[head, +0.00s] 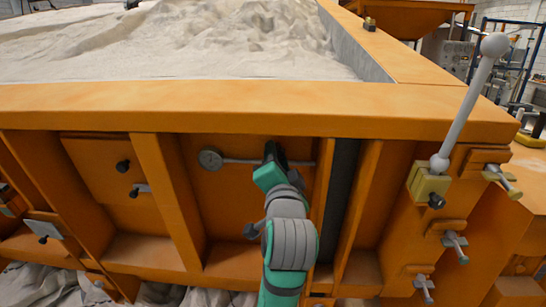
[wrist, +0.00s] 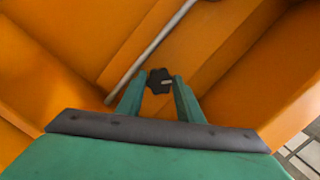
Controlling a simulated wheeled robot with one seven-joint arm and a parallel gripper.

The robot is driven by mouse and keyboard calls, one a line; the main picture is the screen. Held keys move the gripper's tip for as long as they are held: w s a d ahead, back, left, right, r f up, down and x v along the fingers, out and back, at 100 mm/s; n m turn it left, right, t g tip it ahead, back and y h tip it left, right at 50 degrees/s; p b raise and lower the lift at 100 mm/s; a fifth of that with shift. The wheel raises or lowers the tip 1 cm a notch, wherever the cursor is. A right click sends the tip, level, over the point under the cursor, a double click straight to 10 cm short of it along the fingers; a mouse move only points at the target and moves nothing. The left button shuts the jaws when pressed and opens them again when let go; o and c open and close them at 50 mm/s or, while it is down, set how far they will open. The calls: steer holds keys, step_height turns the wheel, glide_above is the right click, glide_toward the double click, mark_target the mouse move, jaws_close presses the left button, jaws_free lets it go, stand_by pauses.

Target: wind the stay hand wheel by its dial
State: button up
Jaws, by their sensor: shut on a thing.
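A small black lobed hand wheel (wrist: 154,76) with a pale mark on it sits between my fingertips in the wrist view. My gripper (wrist: 159,84) is shut on it, one green finger on each side. In the head view my gripper (head: 274,153) reaches up to the orange front wall, and its hand hides most of the wheel. A thin grey rod (head: 238,161) runs across the wall behind my gripper, with a round grey disc (head: 210,160), perhaps the dial, at its left end. I cannot read any marking on the disc. The rod (wrist: 155,45) passes left of the wheel in the wrist view.
The orange bed (head: 200,100) holds pale sand (head: 190,45). Upright ribs (head: 165,185) stand out on both sides of my gripper. A long ball-topped lever (head: 465,105) and several small clamps are at the right. Dark knobs (head: 123,166) are at the left.

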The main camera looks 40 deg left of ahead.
steer(key=m, duration=0.4)
steer(key=m+y, duration=0.1)
steer(key=m, duration=0.3)
steer(key=shift+f+t+y, duration=0.2)
steer(key=shift+t+y, duration=0.1)
steer(key=shift+t, duration=0.1)
steer(key=shift+m, duration=0.4)
steer(key=o, duration=1.1)
steer(key=shift+c, duration=0.2)
